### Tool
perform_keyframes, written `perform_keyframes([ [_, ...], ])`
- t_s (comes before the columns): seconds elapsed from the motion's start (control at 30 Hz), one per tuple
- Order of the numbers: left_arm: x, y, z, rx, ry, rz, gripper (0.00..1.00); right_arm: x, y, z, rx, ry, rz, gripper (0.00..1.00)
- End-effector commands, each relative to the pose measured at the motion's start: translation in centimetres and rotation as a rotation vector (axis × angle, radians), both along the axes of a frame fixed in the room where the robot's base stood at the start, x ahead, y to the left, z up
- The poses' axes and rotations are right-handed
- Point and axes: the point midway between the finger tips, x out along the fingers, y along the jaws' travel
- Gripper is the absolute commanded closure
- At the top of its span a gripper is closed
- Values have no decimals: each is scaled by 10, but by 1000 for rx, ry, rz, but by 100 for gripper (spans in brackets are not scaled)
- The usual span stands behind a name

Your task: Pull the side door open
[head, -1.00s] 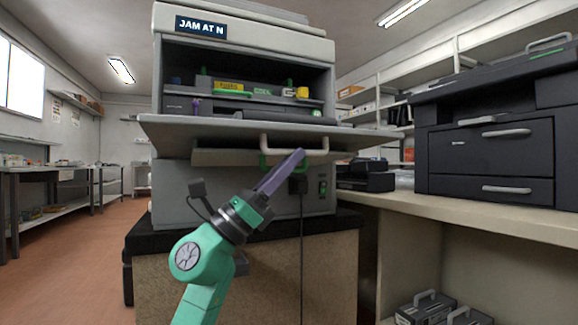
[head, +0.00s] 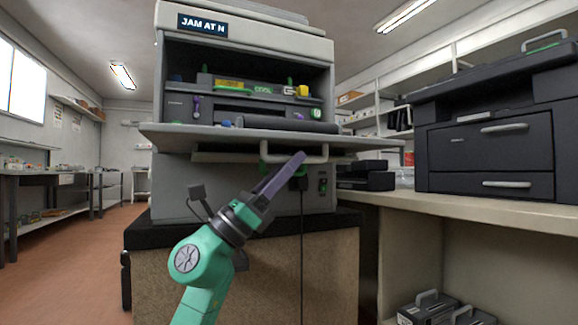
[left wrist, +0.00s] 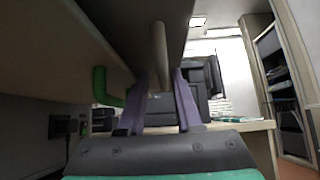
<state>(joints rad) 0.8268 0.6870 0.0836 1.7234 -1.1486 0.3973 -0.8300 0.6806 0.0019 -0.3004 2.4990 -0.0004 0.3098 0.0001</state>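The door (head: 215,136) of the grey machine is a flat panel folded down, nearly level, below the open bay. Its pale handle (head: 316,159) hangs under the front edge, with a green mount beside it. In the left wrist view the handle bar (left wrist: 158,55) shows between the tips of my left gripper (left wrist: 160,90). The purple fingers stand apart, with a gap on each side of the bar. In the head view, my left gripper (head: 281,176) overlaps the handle; contact is hard to tell. My right gripper is not in view.
The bay shows a printer unit with coloured parts (head: 245,88). A black plug (head: 298,183) with a hanging cord and a green switch (head: 322,186) are on the machine's front. A dark printer (head: 490,150) stands on the right counter. The floor at left is clear.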

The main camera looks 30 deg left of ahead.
Motion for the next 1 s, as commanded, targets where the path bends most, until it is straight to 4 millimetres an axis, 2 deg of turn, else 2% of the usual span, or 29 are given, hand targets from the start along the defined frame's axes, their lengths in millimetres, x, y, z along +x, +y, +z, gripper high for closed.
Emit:
perform_keyframes([
  [0.33, -1, -1, -1, 4, -1, -4, 55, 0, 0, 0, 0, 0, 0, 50],
  [0.47, -6, 2, -9, 2, 1, -4, 55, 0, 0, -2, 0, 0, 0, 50],
  [0.67, -28, 18, -38, 2, 3, -4, 55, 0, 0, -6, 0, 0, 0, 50],
  [0.9, -67, 46, -84, 0, 2, -3, 55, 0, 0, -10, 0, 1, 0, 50],
  [1.0, -78, 54, -96, 1, 1, -3, 55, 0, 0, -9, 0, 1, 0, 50],
])
